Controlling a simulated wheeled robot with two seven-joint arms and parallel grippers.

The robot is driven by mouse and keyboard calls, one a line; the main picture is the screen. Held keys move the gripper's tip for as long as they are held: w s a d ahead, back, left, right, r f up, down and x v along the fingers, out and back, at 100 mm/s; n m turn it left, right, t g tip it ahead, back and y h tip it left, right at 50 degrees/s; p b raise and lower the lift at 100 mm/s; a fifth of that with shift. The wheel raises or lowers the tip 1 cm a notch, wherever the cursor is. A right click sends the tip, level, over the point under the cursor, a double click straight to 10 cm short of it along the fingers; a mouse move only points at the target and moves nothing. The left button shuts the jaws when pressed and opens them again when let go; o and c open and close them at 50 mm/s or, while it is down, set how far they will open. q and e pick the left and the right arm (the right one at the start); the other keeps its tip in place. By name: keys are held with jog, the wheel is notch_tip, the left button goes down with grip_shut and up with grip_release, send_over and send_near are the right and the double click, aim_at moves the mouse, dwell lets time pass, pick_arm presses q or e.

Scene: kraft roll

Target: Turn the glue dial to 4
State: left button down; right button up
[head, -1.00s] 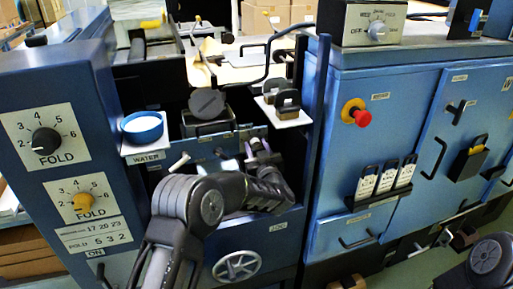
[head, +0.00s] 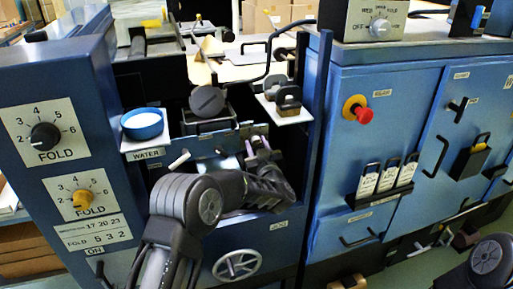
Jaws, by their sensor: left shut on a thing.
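My left gripper (head: 259,147) reaches into the open bay of the blue machine, above a small front label (head: 279,225) that is too blurred to read surely. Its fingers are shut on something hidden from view. I cannot make out a dial marked glue.
A blue cup (head: 142,124) stands on the WATER shelf. A grey round cap (head: 207,100) sits behind the bay. A spoked handwheel (head: 237,265) is below it. A red button (head: 363,115) and tagged holders (head: 385,178) are on the right cabinet.

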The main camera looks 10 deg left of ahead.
pick_arm(q)
jog(key=n+b, duration=0.2)
jog(key=b, duration=0.1)
jog(key=n+b, duration=0.3)
jog(key=b, duration=0.1)
jog(key=n+b, duration=0.2)
jog(key=b, duration=0.2)
jog(key=shift+d+f+n+y, duration=0.15)
jog(key=shift+d+n+y, duration=0.1)
jog(key=shift+n+y, duration=0.05)
jog(key=shift+w+r+n+t+b, duration=0.1)
jog(key=shift+r+n+t+b, duration=0.15)
jog(key=shift+n+b, duration=0.5)
jog(key=shift+n, duration=0.25)
jog(key=shift+r, duration=0.15)
jog(key=c, duration=1.4)
grip_release()
jog(key=o, duration=0.3)
jog(key=shift+o, duration=0.4)
jog(key=shift+f, duration=0.2)
